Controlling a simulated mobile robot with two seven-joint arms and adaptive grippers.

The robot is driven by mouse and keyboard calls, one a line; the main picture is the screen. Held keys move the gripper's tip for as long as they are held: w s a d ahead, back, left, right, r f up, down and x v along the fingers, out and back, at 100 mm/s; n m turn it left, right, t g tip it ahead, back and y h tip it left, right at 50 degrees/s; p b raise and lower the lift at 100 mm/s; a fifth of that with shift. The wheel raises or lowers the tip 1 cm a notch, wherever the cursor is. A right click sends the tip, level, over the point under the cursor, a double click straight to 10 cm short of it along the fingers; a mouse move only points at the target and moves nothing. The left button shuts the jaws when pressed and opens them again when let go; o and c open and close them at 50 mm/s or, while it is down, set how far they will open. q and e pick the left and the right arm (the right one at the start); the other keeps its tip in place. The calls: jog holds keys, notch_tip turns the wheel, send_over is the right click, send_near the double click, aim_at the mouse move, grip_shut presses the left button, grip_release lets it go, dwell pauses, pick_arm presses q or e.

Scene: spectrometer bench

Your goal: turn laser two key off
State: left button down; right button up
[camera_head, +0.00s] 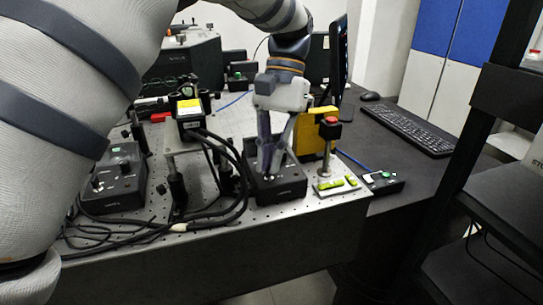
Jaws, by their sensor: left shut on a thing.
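A black control box (290,193) sits near the front edge of the perforated bench plate, right of the cables. My left gripper (269,174) points down onto the top of this box, its fingers closed together on the small key there. The fingers hide the key, so its turn angle cannot be read. A similar black control box (115,185) with knobs and a green light stands at the left of the plate. I cannot read a label telling which box is laser two. My right gripper is not in view.
A yellow block (309,138) and a red-topped post (329,133) stand close right of the gripper. Black cables (238,190) loop just left of the box. A small black box (384,182) and a keyboard (402,128) lie further right.

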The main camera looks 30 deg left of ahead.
pick_arm(q)
jog(key=n, duration=0.2)
jog(key=n+h, duration=0.1)
jog(key=n, duration=0.1)
jog(key=shift+a+t+h, duration=0.2)
jog(key=shift+t+h, duration=0.1)
jog(key=shift+t, duration=0.1)
jog(key=shift+s+a+n+t+h, duration=0.1)
jog(key=shift+n+t+h, duration=0.2)
jog(key=shift+n, duration=0.75)
jog(key=shift+s+n+t+h, duration=0.1)
jog(key=shift+n+t+h, duration=0.15)
jog(key=shift+n, duration=0.8)
jog(key=c, duration=1.8)
grip_release()
jog(key=shift+w, duration=0.1)
jog(key=v, duration=1.2)
jog(key=shift+a, duration=0.1)
